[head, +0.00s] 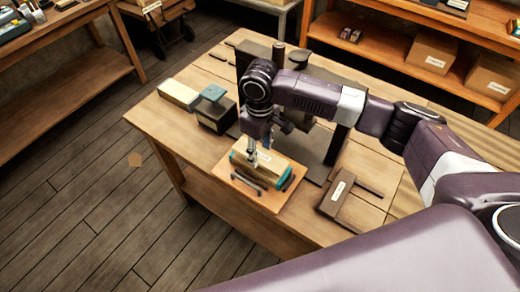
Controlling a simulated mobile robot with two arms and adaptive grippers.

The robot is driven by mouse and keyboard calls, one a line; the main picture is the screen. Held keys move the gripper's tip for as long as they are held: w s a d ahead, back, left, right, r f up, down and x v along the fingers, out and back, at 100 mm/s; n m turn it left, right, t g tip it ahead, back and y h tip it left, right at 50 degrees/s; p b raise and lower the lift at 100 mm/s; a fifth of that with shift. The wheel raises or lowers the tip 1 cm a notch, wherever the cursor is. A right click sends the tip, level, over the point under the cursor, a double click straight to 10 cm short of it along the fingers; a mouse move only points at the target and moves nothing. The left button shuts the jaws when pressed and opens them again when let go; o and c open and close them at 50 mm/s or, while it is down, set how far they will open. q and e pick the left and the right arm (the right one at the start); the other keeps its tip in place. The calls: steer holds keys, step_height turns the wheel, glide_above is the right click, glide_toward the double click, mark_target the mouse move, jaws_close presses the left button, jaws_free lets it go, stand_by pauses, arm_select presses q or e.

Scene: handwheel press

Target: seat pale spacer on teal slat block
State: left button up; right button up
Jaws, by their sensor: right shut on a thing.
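The pale spacer (270,169), a cream block with a white label, is at the wooden board in the middle of the table. Teal parts of the slat block (291,183) show at its edges; most of that block is hidden beneath it. My right gripper (252,162) points down and is shut on the spacer near its left end. The spacer lies over the teal block, roughly in line with it; I cannot tell whether they touch all along. My left gripper is not in view.
The wooden board (229,182) carries dark handles at its front. A dark press (318,160) stands behind, partly hidden by my arm. A pale block (178,93) and a dark box with a teal top (213,118) stand left. A brown labelled box (337,194) lies right.

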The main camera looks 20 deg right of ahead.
steer(key=shift+f, duration=1.1)
steer(key=o, duration=1.3)
step_height(320, 180, up, 12)
